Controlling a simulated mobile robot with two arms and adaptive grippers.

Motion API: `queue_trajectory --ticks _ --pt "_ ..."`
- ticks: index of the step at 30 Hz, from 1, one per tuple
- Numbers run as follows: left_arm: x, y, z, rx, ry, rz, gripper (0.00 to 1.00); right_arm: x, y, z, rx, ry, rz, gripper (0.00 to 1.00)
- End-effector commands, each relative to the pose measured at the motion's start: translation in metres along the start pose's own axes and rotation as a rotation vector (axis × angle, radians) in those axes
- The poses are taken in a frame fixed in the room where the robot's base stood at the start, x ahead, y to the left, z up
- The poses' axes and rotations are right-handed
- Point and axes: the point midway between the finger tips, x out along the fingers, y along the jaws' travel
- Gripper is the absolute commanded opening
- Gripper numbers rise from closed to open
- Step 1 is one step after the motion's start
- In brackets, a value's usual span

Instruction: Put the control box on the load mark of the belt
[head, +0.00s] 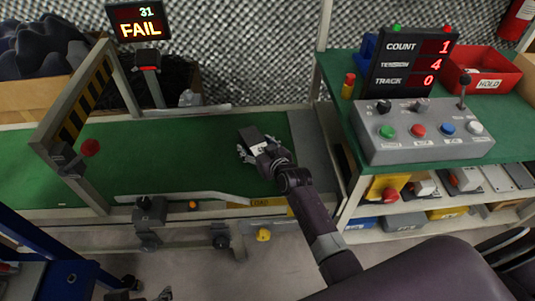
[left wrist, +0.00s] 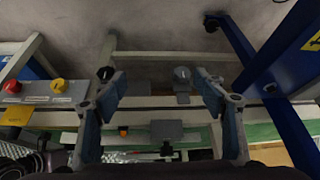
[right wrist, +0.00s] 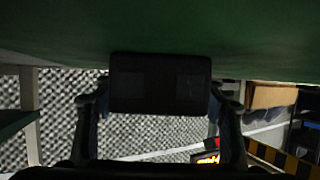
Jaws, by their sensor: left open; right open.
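A dark box, which I take to be the control box (head: 252,137), is at the right part of the green belt (head: 185,150), with a pale patch on its near part. My right gripper (head: 262,148) is at its near end. In the right wrist view the dark box (right wrist: 160,84) lies between the open fingers, close against the green surface; contact with the belt is hard to tell. A yellow load label (head: 258,201) is on the belt's front edge, just nearer than the gripper. My left gripper (left wrist: 157,88) is open and empty in front of the belt frame.
A striped gate (head: 86,100) spans the belt at left, with a FAIL display (head: 140,20) behind. At right, a green-topped bench (head: 505,145) holds a grey button panel (head: 425,130), a counter display (head: 410,62) and a red HOLD bin (head: 483,72). The belt's middle is clear.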

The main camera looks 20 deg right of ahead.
Motion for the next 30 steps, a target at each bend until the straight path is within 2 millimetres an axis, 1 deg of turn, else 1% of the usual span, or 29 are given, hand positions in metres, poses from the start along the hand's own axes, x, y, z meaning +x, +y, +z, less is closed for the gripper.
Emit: queue_trajectory --ticks 1,3,5,6,9,12,14,15,16,21,25,30 --pt "-0.006 -0.002 0.011 -0.001 -0.047 -0.003 0.65 -0.01 -0.001 0.004 0.0 -0.011 -0.002 0.65" --pt "-0.011 -0.003 0.028 -0.003 -0.115 -0.006 0.65 -0.021 -0.001 0.003 0.0 -0.008 -0.002 0.65" --pt "-0.017 -0.004 0.041 -0.005 -0.171 -0.008 0.65 -0.029 -0.001 0.001 0.0 -0.006 -0.002 0.65" --pt "-0.021 -0.005 0.044 -0.006 -0.189 -0.008 0.65 -0.037 0.0 0.0 -0.001 -0.005 -0.001 0.65" --pt "-0.029 -0.005 0.038 -0.005 -0.182 -0.008 0.65 -0.062 0.0 -0.002 -0.003 -0.003 -0.001 0.65" --pt "-0.026 -0.005 0.037 -0.005 -0.187 -0.007 0.65 -0.084 0.0 -0.002 -0.001 -0.001 -0.001 0.65" --pt "-0.024 -0.004 0.037 -0.005 -0.187 -0.007 0.65 -0.095 0.0 -0.002 -0.002 -0.001 -0.002 0.65" --pt "-0.015 -0.004 0.04 -0.004 -0.193 -0.006 0.65 -0.099 0.0 -0.002 -0.002 0.001 -0.001 0.65" --pt "-0.011 -0.004 0.04 -0.004 -0.194 -0.006 0.65 -0.102 0.0 -0.002 -0.002 0.001 -0.001 0.65" --pt "0.003 -0.003 0.043 -0.004 -0.199 -0.004 0.65 -0.115 0.0 -0.002 -0.002 0.002 -0.001 0.65" --pt "0.008 -0.003 0.044 -0.003 -0.198 -0.004 0.65 -0.118 0.0 -0.003 -0.001 0.004 -0.001 0.65" --pt "0.009 -0.003 0.045 -0.003 -0.199 -0.004 0.65 -0.118 0.0 -0.003 -0.001 0.004 -0.001 0.65"
